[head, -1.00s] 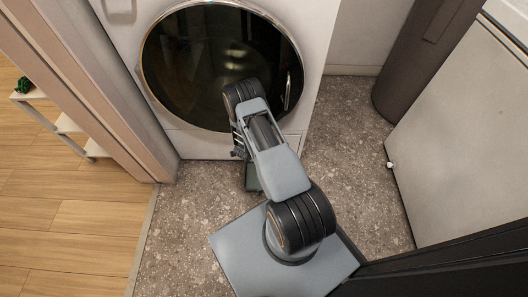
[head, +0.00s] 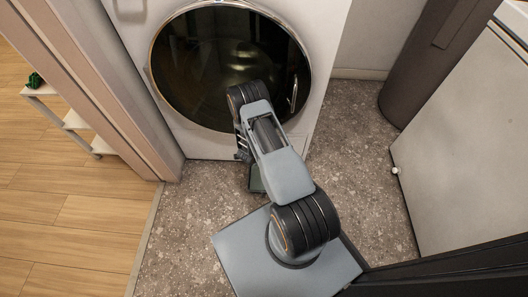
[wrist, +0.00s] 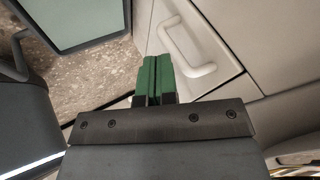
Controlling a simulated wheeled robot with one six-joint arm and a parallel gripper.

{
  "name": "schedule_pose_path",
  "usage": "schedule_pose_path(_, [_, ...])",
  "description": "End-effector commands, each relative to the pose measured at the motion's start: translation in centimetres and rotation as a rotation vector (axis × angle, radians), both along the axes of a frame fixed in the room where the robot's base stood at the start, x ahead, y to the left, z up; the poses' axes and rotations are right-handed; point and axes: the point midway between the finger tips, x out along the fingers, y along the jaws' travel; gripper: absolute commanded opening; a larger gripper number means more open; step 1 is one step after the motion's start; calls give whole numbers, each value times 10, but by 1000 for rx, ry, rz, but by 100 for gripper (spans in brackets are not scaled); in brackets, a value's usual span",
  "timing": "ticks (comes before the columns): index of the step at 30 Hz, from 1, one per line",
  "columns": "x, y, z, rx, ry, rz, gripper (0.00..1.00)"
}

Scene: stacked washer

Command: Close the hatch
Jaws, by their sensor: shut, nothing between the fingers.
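The hatch (head: 205,75) is the round dark glass door with a metal rim on the front of the white washer (head: 215,147) in the head view. It looks to lie against the washer front; I cannot tell whether a small gap remains. A slim handle shows at its right edge. My arm reaches toward its lower right part and covers some of it. My gripper (wrist: 155,78), with green fingertips, is shut and empty in the wrist view. Its fingertips point toward a pale panel with a looped handle (wrist: 197,72); contact cannot be told.
A pale door frame (head: 105,85) stands left of the washer, with wood floor and a small white shelf (head: 72,120) beyond. A dark grey cylinder (head: 425,70) and a white cabinet (head: 465,140) stand at right. Speckled floor (head: 355,150) is clear between.

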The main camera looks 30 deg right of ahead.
Motion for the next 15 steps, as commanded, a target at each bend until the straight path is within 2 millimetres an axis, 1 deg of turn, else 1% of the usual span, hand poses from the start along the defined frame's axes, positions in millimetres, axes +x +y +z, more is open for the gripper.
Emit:
schedule_pose_path(2, [-11,13,-1,3,10,5,0])
schedule_pose_path(6, [-13,32,27,5,9,5,0])
schedule_pose_path(12, [-16,56,55,7,12,7,0])
schedule_pose_path(15, [-18,64,65,7,13,5,0])
